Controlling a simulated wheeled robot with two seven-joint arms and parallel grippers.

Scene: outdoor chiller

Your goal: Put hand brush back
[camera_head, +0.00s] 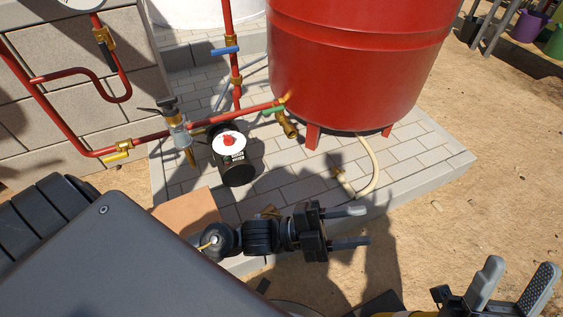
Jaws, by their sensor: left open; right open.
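I cannot make out a hand brush in the head view. My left gripper (367,225) is open and empty, its two grey fingers pointing right, in front of the paved plinth's front edge. My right gripper (525,266) is open and empty at the bottom right, over sandy ground, with its fingers pointing up in the picture.
A red tank (355,60) stands on the paved plinth (410,155). Red pipes (65,120) with valves and a black pump (237,172) are at left. A beige hose (373,165) curves below the tank. A brown slab (187,213) lies near my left arm.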

